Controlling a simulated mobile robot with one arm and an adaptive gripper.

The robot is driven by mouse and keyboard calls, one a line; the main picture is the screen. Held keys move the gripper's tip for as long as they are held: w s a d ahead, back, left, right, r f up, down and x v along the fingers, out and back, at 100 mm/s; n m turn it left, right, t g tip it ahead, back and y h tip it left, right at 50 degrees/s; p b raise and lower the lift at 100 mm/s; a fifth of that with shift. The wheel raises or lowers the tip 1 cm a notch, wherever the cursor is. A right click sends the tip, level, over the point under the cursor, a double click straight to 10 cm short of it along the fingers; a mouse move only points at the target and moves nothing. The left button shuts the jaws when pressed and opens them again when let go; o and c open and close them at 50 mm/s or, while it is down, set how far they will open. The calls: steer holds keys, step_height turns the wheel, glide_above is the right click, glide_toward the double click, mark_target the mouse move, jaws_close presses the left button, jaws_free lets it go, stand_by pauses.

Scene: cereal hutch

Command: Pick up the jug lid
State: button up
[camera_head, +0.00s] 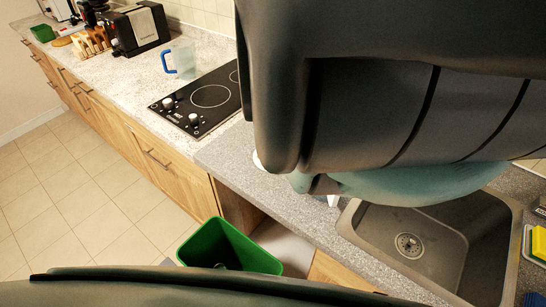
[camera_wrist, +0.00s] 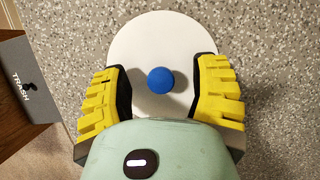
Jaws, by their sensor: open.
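The jug lid, a white disc with a round blue knob (camera_wrist: 160,80), lies flat on the speckled grey counter in the wrist view. My gripper (camera_wrist: 163,72) is open above it, its yellow-ribbed fingers on the left and right of the knob with gaps on both sides. The fingers and my wrist cover the lid's near part. In the head view my arm hides most of the gripper, and only a sliver of a white rim shows beside it. The clear jug (camera_head: 182,60) with a blue handle stands on the counter left of the hob.
A black hob (camera_head: 208,97) is on the counter, and a sink (camera_head: 425,240) is at the right. A green bin (camera_head: 228,246) stands in front of the cabinets. A toaster (camera_head: 138,28) is farther back.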

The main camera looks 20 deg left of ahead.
stand_by(0.3)
jaws_close()
stand_by(0.4)
